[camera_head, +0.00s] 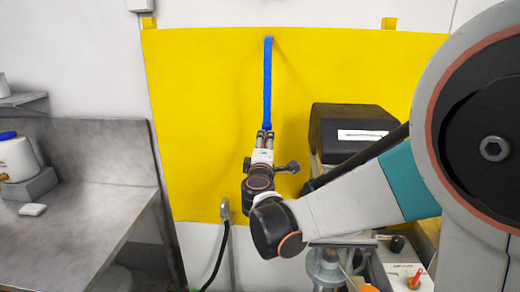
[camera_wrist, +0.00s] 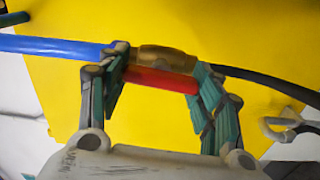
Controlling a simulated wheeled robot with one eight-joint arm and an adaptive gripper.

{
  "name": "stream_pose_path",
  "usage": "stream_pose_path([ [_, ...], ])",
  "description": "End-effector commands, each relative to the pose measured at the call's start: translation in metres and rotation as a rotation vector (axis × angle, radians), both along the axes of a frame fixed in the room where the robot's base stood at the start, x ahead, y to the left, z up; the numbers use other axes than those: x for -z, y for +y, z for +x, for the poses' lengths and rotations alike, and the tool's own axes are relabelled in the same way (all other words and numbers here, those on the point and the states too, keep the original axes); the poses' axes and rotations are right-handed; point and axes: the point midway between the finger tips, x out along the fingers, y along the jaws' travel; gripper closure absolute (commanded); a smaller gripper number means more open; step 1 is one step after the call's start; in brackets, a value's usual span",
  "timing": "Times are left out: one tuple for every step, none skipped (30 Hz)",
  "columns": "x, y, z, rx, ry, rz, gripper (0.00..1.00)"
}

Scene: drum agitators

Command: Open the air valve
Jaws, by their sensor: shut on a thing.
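In the wrist view, the air valve has a brass-coloured body (camera_wrist: 165,60) between a blue pipe (camera_wrist: 55,46) and a black hose (camera_wrist: 265,84). Its red handle (camera_wrist: 160,80) lies roughly parallel to the pipe line. My gripper (camera_wrist: 160,84) is shut on the red handle, one finger at each end. In the head view, my gripper (camera_head: 264,136) is at the lower end of the blue pipe (camera_head: 268,80), which runs down the yellow panel. There the gripper hides the valve and handle.
The yellow panel (camera_head: 200,110) is behind the valve. A black machine housing (camera_head: 345,125) stands close right of my gripper. A metal bench (camera_head: 85,235) with a white container (camera_head: 17,158) is at the left. A black hose (camera_head: 217,255) hangs below.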

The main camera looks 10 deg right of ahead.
Motion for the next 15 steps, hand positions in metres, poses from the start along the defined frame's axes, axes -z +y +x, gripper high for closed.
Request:
stream_pose_path([
  [0.0, 0.0009, 0.0004, -0.002, 0.006, -0.02, 0.65],
  [0.0, 0.001, 0.0004, -0.002, 0.01, -0.031, 0.65],
  [0.0001, 0.001, 0.0004, -0.002, 0.014, -0.045, 0.65],
  [0.0002, 0.0009, 0.0004, -0.002, 0.017, -0.053, 0.65],
  [0.0002, 0.0009, 0.0004, -0.002, 0.02, -0.061, 0.65],
  [0.0003, 0.0009, 0.0004, -0.002, 0.023, -0.07, 0.65],
  [0.0003, 0.0011, 0.0003, -0.002, 0.024, -0.075, 0.65],
  [0.0003, 0.001, 0.0004, -0.002, 0.026, -0.08, 0.65],
  [0.0004, 0.0011, 0.0004, -0.002, 0.028, -0.086, 0.65],
  [0.0004, 0.0011, 0.0004, -0.002, 0.029, -0.089, 0.65],
  [0.0004, 0.0011, 0.0004, -0.002, 0.03, -0.091, 0.65],
  [0.0004, 0.001, 0.0003, -0.002, 0.03, -0.094, 0.65],
  [0.0004, 0.001, 0.0003, -0.002, 0.031, -0.095, 0.65],
  [0.0004, 0.001, 0.0003, -0.002, 0.031, -0.096, 0.65],
  [0.0004, 0.001, 0.0003, -0.002, 0.031, -0.097, 0.65],
])
